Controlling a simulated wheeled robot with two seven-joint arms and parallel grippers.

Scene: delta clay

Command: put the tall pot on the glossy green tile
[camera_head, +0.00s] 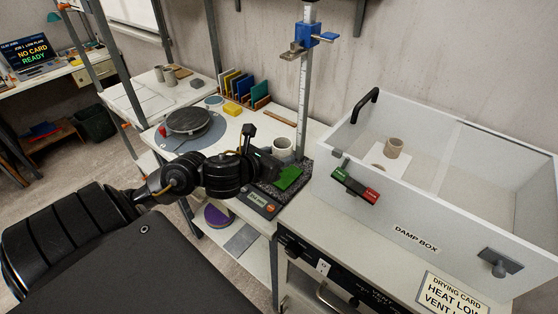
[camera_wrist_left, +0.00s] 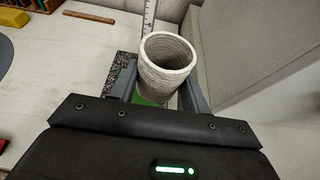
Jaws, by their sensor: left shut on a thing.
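The tall pot is a pale grey, ribbed, open-topped cylinder (camera_head: 283,147), and it also shows in the left wrist view (camera_wrist_left: 167,62). My left gripper (camera_head: 279,163) is shut on it, with one finger on each side in the wrist view. The pot stands upright. The glossy green tile (camera_head: 290,178) lies on a speckled dark stone base; in the wrist view green shows below and left of the pot. I cannot tell whether the pot's base touches the tile, as the gripper hides it. My right gripper is not in view.
A height gauge post (camera_head: 303,90) rises from the stone base (camera_head: 307,172) just behind the pot. A digital scale (camera_head: 260,201) sits in front. A round turntable (camera_head: 188,121) is left.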

